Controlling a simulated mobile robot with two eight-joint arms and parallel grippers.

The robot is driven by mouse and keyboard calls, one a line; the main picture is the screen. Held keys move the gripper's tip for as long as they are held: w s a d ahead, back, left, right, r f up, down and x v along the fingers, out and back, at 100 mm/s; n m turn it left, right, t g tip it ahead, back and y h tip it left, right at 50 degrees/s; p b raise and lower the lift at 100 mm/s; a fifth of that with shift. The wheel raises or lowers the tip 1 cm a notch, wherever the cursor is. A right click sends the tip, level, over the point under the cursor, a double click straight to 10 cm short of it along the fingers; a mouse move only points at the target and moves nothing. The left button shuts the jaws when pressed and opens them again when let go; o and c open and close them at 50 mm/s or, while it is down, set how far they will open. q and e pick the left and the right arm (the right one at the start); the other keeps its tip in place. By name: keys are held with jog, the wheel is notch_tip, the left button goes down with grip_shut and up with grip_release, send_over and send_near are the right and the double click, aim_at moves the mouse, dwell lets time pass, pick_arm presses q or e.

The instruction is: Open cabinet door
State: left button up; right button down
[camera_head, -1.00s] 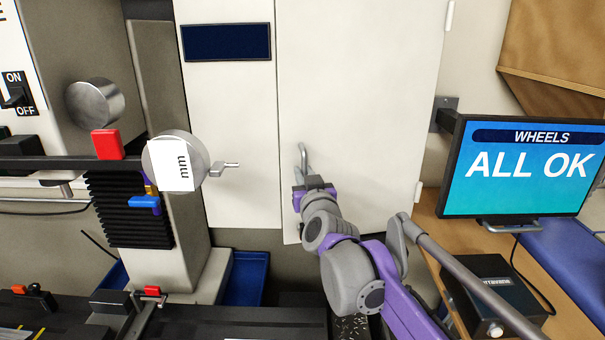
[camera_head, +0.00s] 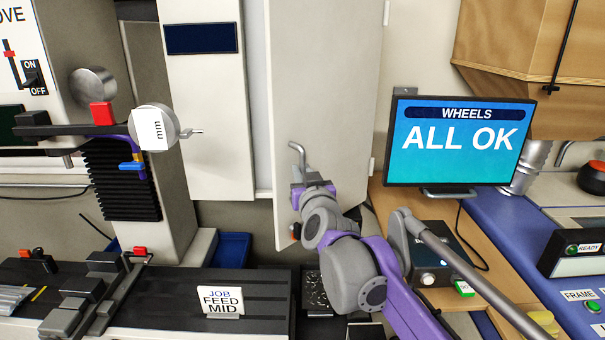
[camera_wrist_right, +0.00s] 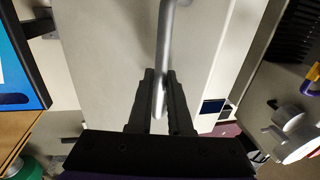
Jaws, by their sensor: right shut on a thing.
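The cabinet door (camera_head: 325,95) is a tall pale panel hinged on its right side. It stands partly open, with a gap along its left edge beside the fixed cabinet front (camera_head: 207,120). A grey metal handle (camera_head: 298,152) sits near the door's lower left edge. My right gripper (camera_head: 303,183) is shut on the handle's lower part. In the right wrist view the handle (camera_wrist_right: 163,50) runs down between the two dark fingers of the gripper (camera_wrist_right: 160,100). My left gripper does not show.
A monitor reading "ALL OK" (camera_head: 458,142) stands right of the door on a wooden bench. A "FEED MID" sign (camera_head: 221,301) sits on the black bed below.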

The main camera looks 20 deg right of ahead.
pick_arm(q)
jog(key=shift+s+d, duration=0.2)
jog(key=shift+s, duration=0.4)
pick_arm(e)
jog(key=shift+s+d+r, duration=0.1)
jog(key=shift+s+d, duration=0.3)
jog(key=shift+s, duration=0.15)
jog(key=c, duration=1.2)
grip_release()
jog(key=o, duration=0.4)
jog(key=shift+d, duration=0.15)
jog(key=shift+c, duration=0.2)
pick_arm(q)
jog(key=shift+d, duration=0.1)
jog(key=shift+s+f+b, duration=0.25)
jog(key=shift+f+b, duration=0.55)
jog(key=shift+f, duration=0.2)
pick_arm(e)
jog(key=v, duration=1.1)
